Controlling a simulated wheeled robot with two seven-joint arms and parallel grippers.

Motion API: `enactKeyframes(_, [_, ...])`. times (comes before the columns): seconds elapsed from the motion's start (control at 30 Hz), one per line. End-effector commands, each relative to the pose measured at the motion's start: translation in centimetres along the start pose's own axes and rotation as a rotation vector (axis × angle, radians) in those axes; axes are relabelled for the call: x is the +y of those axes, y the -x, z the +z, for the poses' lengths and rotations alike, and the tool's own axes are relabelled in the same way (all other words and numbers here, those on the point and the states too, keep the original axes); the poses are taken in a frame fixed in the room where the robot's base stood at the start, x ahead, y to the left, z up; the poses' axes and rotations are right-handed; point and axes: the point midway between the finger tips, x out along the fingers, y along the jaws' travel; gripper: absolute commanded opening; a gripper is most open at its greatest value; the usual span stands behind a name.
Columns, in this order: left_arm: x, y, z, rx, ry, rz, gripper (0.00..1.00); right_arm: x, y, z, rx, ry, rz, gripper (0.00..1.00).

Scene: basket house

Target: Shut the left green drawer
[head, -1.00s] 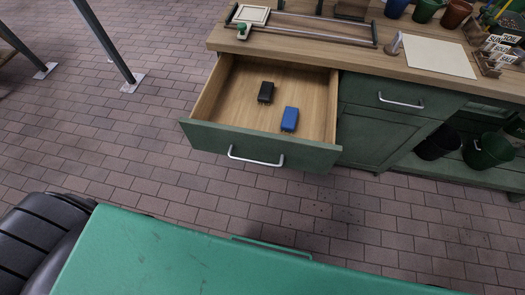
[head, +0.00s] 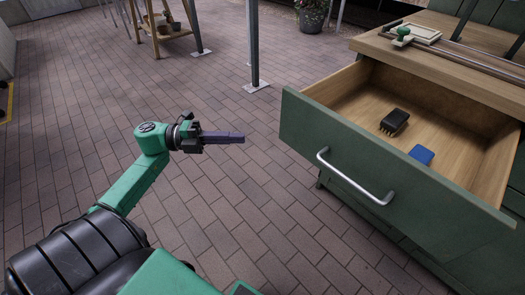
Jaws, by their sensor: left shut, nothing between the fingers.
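The left green drawer (head: 300,125) stands pulled out of the wooden-topped cabinet at the right of the head view. Its front is green with a silver bar handle (head: 352,178), and its inside is bare wood. A black block-like item (head: 394,121) and a blue item (head: 421,154) lie in it; the drawer front partly hides the blue one. My left gripper (head: 240,138) is shut and empty, pointing right, over the paving to the left of the drawer front and apart from it. My right gripper is not in view.
The worktop (head: 430,68) carries a small framed board with a green knob (head: 403,34). A metal post (head: 253,45) stands on the paving behind. A wooden stand (head: 165,35) with pots and a planter (head: 311,18) are farther back. The paving between gripper and drawer is clear.

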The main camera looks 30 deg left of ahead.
Motion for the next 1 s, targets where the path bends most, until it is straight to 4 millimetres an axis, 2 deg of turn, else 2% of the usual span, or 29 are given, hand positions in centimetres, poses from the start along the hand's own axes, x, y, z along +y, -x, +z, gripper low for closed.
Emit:
enactKeyframes(0.07, [-0.2,-0.4,-0.9,0.044,-0.029,0.017,0.00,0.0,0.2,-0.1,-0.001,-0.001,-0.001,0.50])
enactKeyframes(0.23, [-0.6,-2.6,-1.0,0.045,-0.029,0.013,0.00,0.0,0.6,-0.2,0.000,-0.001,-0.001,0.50])
enactKeyframes(0.6, [-0.5,-10.6,-1.1,0.041,-0.026,0.009,0.00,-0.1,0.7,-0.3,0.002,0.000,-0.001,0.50])
enactKeyframes(0.8, [-0.4,-12.7,1.2,0.038,-0.024,0.010,0.00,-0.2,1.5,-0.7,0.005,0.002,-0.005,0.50])
enactKeyframes(1.0, [-0.4,-13.2,1.6,0.038,-0.023,0.012,0.00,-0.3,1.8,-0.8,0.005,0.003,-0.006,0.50])
